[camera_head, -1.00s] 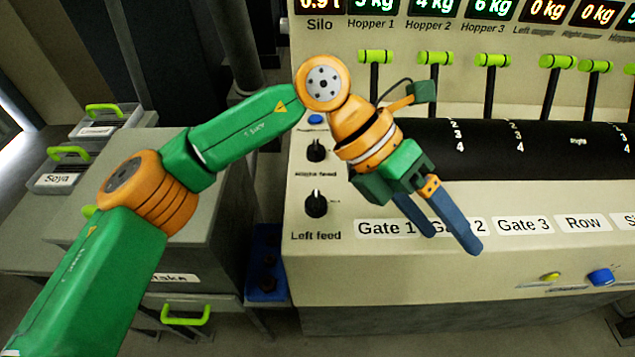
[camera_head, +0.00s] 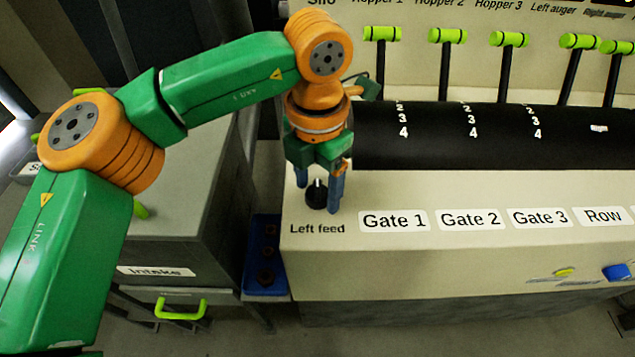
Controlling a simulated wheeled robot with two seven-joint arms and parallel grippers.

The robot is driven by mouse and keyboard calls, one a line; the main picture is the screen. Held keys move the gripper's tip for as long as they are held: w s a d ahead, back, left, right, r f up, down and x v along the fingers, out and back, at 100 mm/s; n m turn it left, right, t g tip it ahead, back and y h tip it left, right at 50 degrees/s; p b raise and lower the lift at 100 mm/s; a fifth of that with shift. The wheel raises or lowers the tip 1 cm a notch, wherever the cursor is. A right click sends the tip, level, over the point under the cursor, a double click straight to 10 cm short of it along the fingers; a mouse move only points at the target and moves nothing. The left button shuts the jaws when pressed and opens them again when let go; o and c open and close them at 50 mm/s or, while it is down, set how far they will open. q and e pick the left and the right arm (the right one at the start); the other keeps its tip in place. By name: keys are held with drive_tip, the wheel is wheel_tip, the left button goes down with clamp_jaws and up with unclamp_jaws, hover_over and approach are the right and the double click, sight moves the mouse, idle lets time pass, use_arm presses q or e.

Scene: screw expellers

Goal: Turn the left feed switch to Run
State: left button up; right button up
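The left feed switch (camera_head: 316,196) is a small black knob with a white pointer mark, on the cream panel above the label "Left feed" (camera_head: 317,229). Its pointer looks roughly upright, toward the back. My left gripper (camera_head: 319,192) points down over the knob with its blue fingers apart, one on each side. I cannot tell whether the fingers touch it. The right feed switch is hidden behind my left gripper and wrist. My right gripper is not in view.
Several levers with green handles (camera_head: 447,36) stand behind the black numbered drum (camera_head: 440,135). Labels such as Gate 1 (camera_head: 393,220) run along the panel to the right. A blue button (camera_head: 617,272) is at the front right. A grey Intake cabinet (camera_head: 190,235) stands at the left.

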use_arm(q)
clamp_jaws()
drive_tip(key=shift+m, duration=0.3)
drive_tip(key=m+p, duration=0.1)
drive_tip(key=m, duration=0.4)
drive_tip(key=shift+m, duration=0.4)
drive_tip(key=m, duration=0.5)
drive_tip(key=shift+p, duration=0.35)
drive_tip(key=shift+m, duration=0.4)
drive_tip(key=shift+o, duration=1.5)
unclamp_jaws()
